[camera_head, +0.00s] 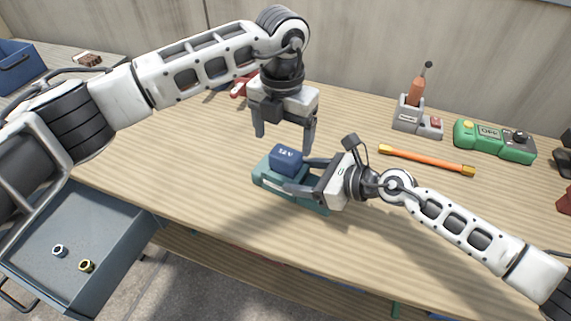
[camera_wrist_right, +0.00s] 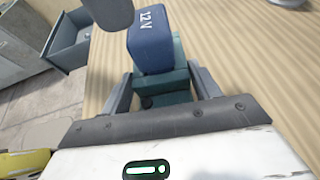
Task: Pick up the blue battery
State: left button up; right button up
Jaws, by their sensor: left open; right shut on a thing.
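The blue battery (camera_head: 287,160) is a dark blue block with a white 12V label. It sits upright on one end of a teal holder (camera_head: 268,179) on the wooden bench. In the right wrist view the battery (camera_wrist_right: 150,42) rises from the teal holder (camera_wrist_right: 172,82). My right gripper (camera_head: 301,175) is shut on the teal holder, one finger along each side. My left gripper (camera_head: 284,145) is open and empty, pointing down just above and behind the battery, its fingers apart on either side. How deep the battery sits in the holder is hidden.
An orange bar (camera_head: 427,160), a green box (camera_head: 494,141) and a grey stand with an orange-handled tool (camera_head: 409,117) lie to the right. A red item (camera_head: 239,88) is behind my left gripper. An open grey drawer (camera_head: 112,235) with two rings juts out at front left.

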aim_at(286, 153)
pick_arm(q)
jog(key=f, duration=0.6)
jog(key=shift+w+d+f, duration=0.25)
jog(key=shift+f, duration=0.1)
jog(key=shift+r, duration=0.1)
jog(key=c, duration=1.2)
